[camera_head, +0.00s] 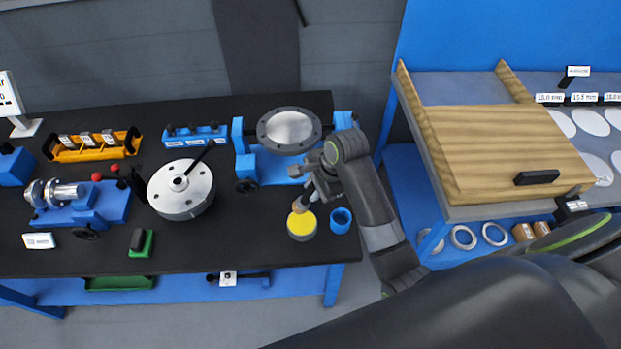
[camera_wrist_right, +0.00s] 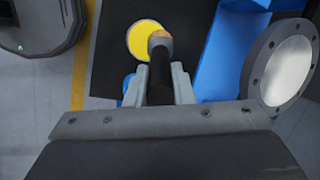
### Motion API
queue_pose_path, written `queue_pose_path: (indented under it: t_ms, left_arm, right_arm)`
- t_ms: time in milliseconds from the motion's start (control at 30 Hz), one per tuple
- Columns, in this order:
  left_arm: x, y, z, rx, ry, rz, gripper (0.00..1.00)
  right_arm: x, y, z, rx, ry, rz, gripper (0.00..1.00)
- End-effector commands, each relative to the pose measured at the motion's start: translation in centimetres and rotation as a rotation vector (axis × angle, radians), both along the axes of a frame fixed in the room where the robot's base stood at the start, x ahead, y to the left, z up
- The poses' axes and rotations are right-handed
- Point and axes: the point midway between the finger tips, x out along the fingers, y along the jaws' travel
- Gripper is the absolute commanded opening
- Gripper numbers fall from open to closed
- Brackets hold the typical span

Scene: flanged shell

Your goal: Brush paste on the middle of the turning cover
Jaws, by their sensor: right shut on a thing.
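My right gripper (camera_head: 318,186) is shut on a brush, whose black handle (camera_wrist_right: 160,78) stands between the fingers in the wrist view. The brush's tan head (camera_head: 298,206) is over the edge of a round pot of yellow paste (camera_head: 301,226); I cannot tell whether it touches the paste. The pot also shows in the wrist view (camera_wrist_right: 142,38). A round flanged piece (camera_head: 289,130) with a grey bolt-hole rim and pale middle sits in a blue stand (camera_head: 246,166), beyond the gripper. Its pale middle looks bare. My left gripper is not in view.
A blue cup (camera_head: 340,220) stands right beside the paste pot. A grey disc with a central hub (camera_head: 180,188) lies left of the stand. A blue clamp fixture (camera_head: 88,207) and an orange rack (camera_head: 92,146) are farther left. A wooden-topped bench (camera_head: 500,150) is at right.

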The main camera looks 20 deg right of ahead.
Motion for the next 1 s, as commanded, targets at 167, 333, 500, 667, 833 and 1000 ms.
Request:
queue_pose_path:
  t_ms: [167,333,500,667,833,1000]
  left_arm:
    - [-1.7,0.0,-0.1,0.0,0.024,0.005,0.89]
    - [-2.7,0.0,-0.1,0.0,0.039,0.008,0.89]
    - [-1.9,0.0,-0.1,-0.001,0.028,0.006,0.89]
    - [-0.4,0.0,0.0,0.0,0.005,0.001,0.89]
    - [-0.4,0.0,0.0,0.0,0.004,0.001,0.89]
    - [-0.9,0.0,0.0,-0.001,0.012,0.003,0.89]
  right_arm:
    - [-0.1,0.0,-1.9,0.0,0.003,-0.001,0.0]
    - [-0.1,0.0,-3.6,0.0,0.003,0.0,0.0]
    - [0.0,0.0,-4.7,0.0,0.001,-0.001,0.0]
    - [0.0,0.0,-5.2,0.0,0.001,0.0,0.0]
    - [0.0,0.0,-5.2,0.0,0.001,0.0,0.0]
    - [0.0,0.0,-5.2,0.0,0.001,0.0,0.0]
